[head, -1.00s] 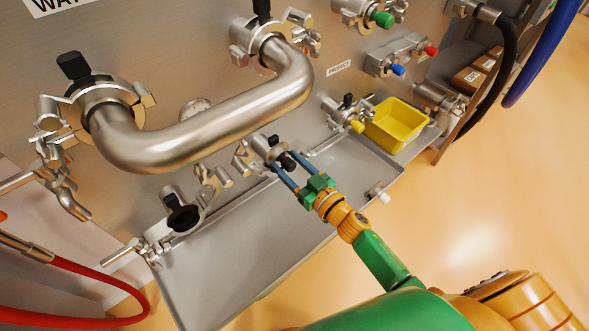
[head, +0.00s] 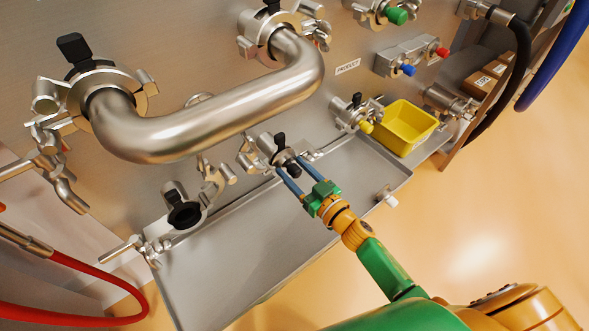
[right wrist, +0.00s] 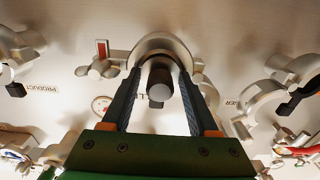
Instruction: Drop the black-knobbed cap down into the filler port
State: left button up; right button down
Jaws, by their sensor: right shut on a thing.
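My right gripper (head: 290,167) is shut on the black knob (head: 294,171) of the cap, in front of the steel panel. In the right wrist view the knob (right wrist: 159,88) lies between the two dark fingers, with a steel ring (right wrist: 165,45) around or behind it. A partly hidden label between the fingers shows letters like "LLE", so this fitting (head: 270,147) may be the filler port. The cap's body is hidden behind the knob and fingers, and I cannot tell whether it is inside the port or just in front. My left gripper is not in view.
A thick bent steel pipe (head: 215,112) juts out above and left of my gripper. A grey tray (head: 240,255) lies below. An open, dark-mouthed fitting (head: 183,213) is at lower left. A yellow bin (head: 405,127) stands right, and a red hose (head: 85,268) hangs at left.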

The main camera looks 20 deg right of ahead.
aim_at(298, 176)
jog(key=shift+f, duration=0.2)
jog(key=shift+c, duration=0.4)
grip_release()
jog(key=v, duration=0.7)
